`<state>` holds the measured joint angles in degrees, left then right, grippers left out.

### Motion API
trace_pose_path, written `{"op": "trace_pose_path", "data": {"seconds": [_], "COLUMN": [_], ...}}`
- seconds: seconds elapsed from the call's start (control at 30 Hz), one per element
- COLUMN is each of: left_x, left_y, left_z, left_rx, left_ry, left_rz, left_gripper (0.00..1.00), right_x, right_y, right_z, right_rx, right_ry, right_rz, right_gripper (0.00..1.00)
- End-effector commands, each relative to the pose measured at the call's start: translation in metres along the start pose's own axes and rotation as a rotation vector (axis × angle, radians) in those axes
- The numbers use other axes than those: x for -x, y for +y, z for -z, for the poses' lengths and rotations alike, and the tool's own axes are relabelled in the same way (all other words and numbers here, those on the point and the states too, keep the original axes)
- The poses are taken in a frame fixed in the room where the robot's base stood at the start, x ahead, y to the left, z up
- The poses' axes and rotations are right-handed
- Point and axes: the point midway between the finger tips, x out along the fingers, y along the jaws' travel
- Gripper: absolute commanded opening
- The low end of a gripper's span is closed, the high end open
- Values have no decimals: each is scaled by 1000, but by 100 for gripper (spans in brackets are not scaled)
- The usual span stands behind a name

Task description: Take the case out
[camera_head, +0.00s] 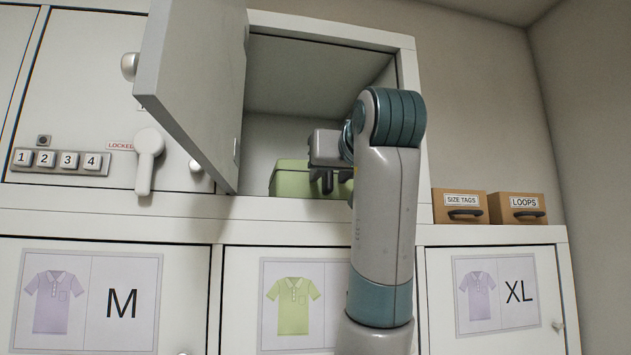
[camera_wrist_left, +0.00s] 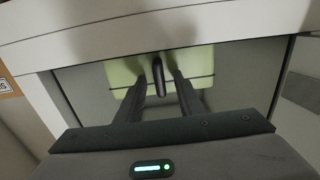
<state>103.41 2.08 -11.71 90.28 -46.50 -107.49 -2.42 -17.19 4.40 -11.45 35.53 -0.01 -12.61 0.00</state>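The case (camera_head: 291,178) is pale green with a dark seam and sits inside the open upper locker compartment (camera_head: 285,130). Its dark handle (camera_wrist_left: 158,78) shows in the wrist view, facing me. My left gripper (camera_head: 329,184) is at the front of the case and hides part of it in the head view. In the wrist view my left gripper (camera_wrist_left: 160,77) has its two fingers on either side of the handle, with small gaps visible. It looks open. My right gripper is in neither view.
The open locker door (camera_head: 192,85) stands out left of the compartment. Left of it is a closed locker with a lever (camera_head: 149,160) and number buttons (camera_head: 60,161). Small cardboard drawers (camera_head: 460,207) stand at right. Labelled doors are below.

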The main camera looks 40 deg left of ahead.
Motion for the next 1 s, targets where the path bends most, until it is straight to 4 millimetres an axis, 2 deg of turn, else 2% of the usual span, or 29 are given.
{"op": "trace_pose_path", "data": {"seconds": [0.13,0.6,0.63,0.77,1.0], "left_x": [-7,-8,-8,-8,-7], "left_y": [0,0,0,0,0], "left_z": [1,0,0,0,0], "left_rx": [0,1,1,1,1], "left_ry": [1,0,0,0,3], "left_rz": [-1,-1,-1,-1,-1], "left_gripper": [34,34,32,1,0], "right_x": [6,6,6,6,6], "right_y": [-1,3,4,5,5], "right_z": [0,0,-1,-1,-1], "right_rx": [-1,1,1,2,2], "right_ry": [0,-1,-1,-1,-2], "right_rz": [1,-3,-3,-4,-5], "right_gripper": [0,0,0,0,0]}}
